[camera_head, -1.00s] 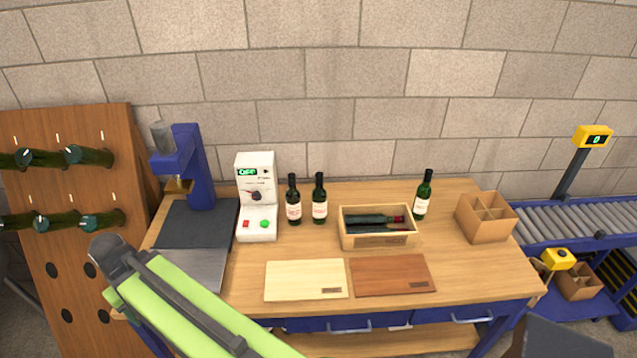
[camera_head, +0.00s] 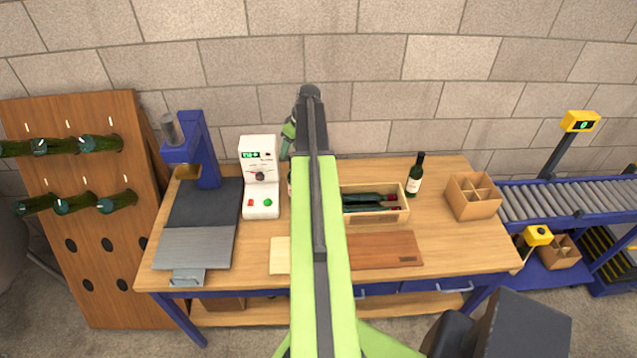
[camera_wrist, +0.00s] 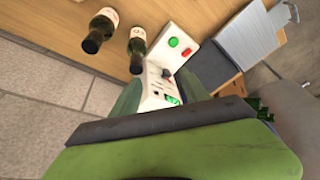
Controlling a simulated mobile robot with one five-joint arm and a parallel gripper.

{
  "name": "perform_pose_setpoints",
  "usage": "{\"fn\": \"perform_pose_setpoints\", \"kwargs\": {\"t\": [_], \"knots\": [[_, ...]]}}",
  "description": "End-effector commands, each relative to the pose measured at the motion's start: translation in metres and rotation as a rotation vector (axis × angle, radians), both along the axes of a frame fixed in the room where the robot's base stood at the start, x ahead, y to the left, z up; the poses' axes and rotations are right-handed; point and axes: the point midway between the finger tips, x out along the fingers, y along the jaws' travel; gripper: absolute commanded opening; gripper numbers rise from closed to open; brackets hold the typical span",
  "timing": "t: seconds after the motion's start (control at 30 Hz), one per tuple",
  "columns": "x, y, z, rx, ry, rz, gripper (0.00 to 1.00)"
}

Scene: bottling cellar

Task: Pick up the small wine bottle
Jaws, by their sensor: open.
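Two upright dark green wine bottles with pale labels show in the wrist view, one at the left (camera_wrist: 98,32) and one nearer the middle (camera_wrist: 138,44). In the head view my arm hides nearly all of them. A third upright bottle (camera_head: 415,176) stands right of the wooden box. More dark bottles (camera_head: 365,200) lie in that box. I cannot tell which one is meant by small. My gripper (camera_head: 289,138) is partly hidden behind my arm, above the back of the bench. It is open, apart from the bottles, and holds nothing that I can see.
The white control box (camera_head: 259,178) stands close left of my arm, with the blue press (camera_head: 196,150) beyond it. The wooden box (camera_head: 405,208) and divided carton (camera_head: 472,197) stand to the right. A brown board (camera_head: 385,250) lies in front. A block wall rises behind.

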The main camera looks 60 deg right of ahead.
Motion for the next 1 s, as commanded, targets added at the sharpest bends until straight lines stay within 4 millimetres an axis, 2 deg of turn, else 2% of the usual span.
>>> {"fn": "perform_pose_setpoints", "kwargs": {"t": [0.03,0.1,0.23,0.33,0.47,0.57,1.0], "knots": [[-0.025,-0.041,0.001,-0.01,-0.018,-0.018,0.53],[-0.055,-0.077,0.003,-0.028,-0.037,-0.022,0.53],[-0.087,-0.109,0.005,-0.049,-0.056,-0.025,0.53],[-0.092,-0.113,0.005,-0.053,-0.06,-0.024,0.53],[-0.089,-0.112,-0.002,-0.053,-0.059,-0.023,0.53],[-0.085,-0.112,-0.017,-0.052,-0.059,-0.023,0.53],[-0.048,-0.115,-0.107,-0.053,-0.059,-0.022,0.53]]}}
